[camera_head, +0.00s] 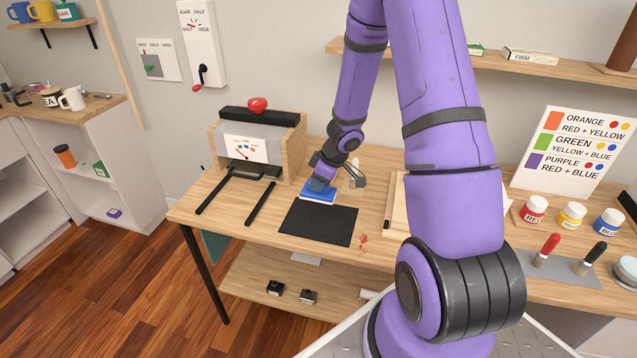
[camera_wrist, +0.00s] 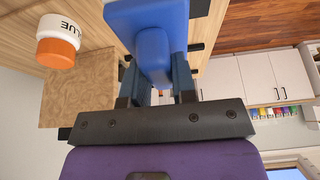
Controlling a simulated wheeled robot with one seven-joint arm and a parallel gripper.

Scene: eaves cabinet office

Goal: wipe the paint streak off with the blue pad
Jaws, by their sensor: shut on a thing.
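My gripper (camera_head: 321,185) is shut on the blue pad (camera_head: 318,197), at the back edge of a black mat (camera_head: 318,225) on the wooden table. In the wrist view, the fingers of my gripper (camera_wrist: 157,85) hold the pad (camera_wrist: 150,18) by its raised blue grip. I cannot tell whether the pad touches the table or mat. A red paint streak (camera_head: 363,243) is on the wood just right of the mat, in front and to the right of the pad. It is not seen in the wrist view.
A wooden box device with dial and rails (camera_head: 257,145) stands left of the pad. A white bottle with orange cap (camera_wrist: 58,42) shows in the wrist view. A pale board (camera_head: 397,205) lies right, partly hidden by my arm. Paint jars (camera_head: 571,215) and brushes (camera_head: 546,250) are farther right.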

